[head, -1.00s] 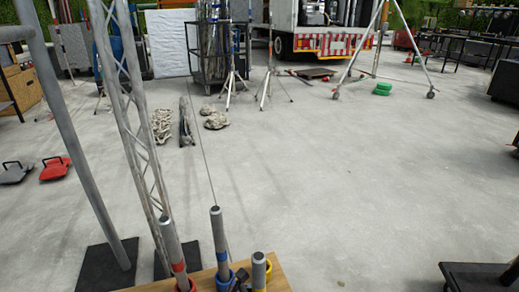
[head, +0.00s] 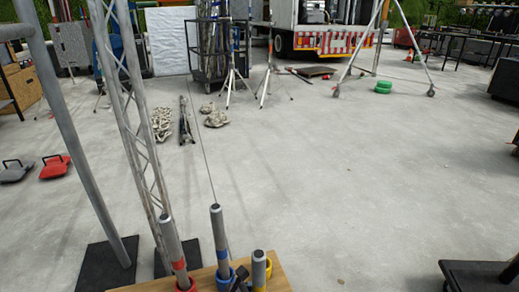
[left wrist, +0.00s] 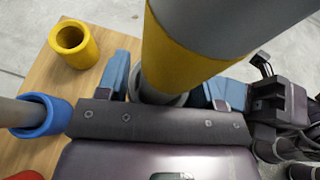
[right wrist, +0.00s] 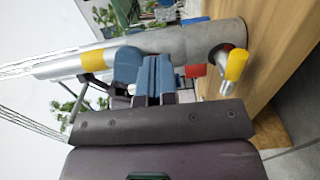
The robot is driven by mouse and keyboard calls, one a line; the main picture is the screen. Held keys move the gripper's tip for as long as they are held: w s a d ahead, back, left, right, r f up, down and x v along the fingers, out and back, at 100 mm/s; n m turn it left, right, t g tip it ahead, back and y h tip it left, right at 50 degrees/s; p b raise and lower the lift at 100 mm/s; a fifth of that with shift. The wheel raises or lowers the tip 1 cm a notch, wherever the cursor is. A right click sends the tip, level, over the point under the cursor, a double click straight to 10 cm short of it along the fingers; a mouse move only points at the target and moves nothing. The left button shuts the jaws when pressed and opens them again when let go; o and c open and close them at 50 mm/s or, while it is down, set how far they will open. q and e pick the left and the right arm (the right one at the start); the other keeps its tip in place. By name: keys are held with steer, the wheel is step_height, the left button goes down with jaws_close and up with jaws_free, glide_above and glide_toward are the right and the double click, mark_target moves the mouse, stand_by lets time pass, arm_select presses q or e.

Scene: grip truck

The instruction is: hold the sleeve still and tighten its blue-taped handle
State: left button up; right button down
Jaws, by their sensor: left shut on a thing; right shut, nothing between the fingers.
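In the left wrist view my left gripper (left wrist: 168,92) is shut on a grey metal tube with a yellow band (left wrist: 180,65), its blue pads on either side. In the right wrist view my right gripper (right wrist: 146,75) is shut and empty, its fingers in front of or beside a large grey tube (right wrist: 190,42) with a yellow band. A short handle with a yellow end (right wrist: 236,65) sticks out of that tube near the board, with a red piece (right wrist: 196,71) near it. A blue-taped pole (head: 218,240) stands in the head view; I cannot make out a blue-taped handle.
A wooden board (head: 275,283) carries a red-taped pole (head: 174,250) and a short yellow-marked tube (head: 259,272). A yellow ring (left wrist: 75,42) and a blue ring (left wrist: 42,115) stand on it. A lattice truss (head: 135,120) rises at left. The concrete floor ahead is mostly clear.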

arm_select(q)
steer(key=shift+r, duration=0.15)
arm_select(e)
steer(key=shift+w+d, duration=0.1)
steer(key=shift+d, duration=0.05)
steer(key=v, duration=0.6)
steer(key=shift+d+f, duration=0.15)
steer(key=shift+d, duration=0.1)
stand_by(0.4)
arm_select(q)
steer(key=o, duration=1.4)
steer(key=shift+a, duration=0.1)
